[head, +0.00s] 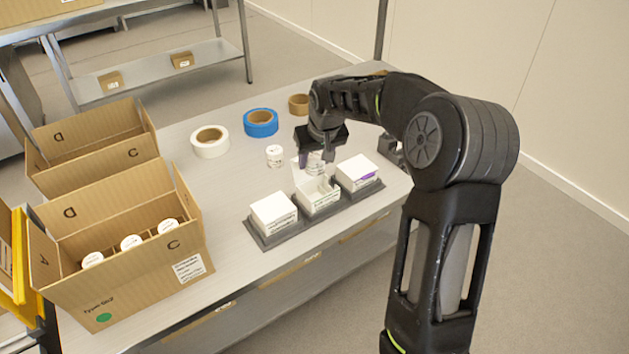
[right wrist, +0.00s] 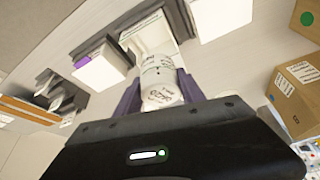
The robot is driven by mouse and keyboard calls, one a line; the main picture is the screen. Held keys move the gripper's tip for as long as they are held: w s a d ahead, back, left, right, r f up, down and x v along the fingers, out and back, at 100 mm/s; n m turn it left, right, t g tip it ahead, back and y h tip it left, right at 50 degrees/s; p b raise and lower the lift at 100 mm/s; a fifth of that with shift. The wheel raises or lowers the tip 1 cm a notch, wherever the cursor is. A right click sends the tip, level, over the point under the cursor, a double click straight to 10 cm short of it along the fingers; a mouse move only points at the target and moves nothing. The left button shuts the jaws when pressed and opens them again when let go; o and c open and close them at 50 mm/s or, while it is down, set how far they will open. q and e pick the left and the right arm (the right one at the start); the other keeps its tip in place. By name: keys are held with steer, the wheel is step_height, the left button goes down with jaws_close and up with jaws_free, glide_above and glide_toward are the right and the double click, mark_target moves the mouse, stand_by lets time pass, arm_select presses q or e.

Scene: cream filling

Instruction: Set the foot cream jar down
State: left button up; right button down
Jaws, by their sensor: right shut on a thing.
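My right gripper (head: 322,160) is shut on a white jar (head: 315,157), which I take as the foot cream jar. In the right wrist view, the jar (right wrist: 158,75) sits between my dark fingers, with small print too blurred to read. In the head view, the jar is just behind the middle white box (head: 319,201), which is open with its lid raised. The lid and fingers partly hide the jar; I cannot tell its height over the box or table. My left gripper is not in view.
A dark tray (head: 266,241) holds the open box between two closed white boxes (head: 274,211) (head: 356,170). Another white jar (head: 274,156) stands behind it. White (head: 210,141), blue (head: 261,122) and brown (head: 299,104) tape rolls lie farther back. A cardboard box (head: 150,290) with jars is at left.

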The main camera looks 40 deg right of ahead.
steer(key=shift+f, duration=1.05)
step_height(320, 180, down, 4)
steer(key=shift+r+p, duration=0.1)
steer(key=shift+p, duration=0.2)
steer(key=shift+f+b, duration=0.6)
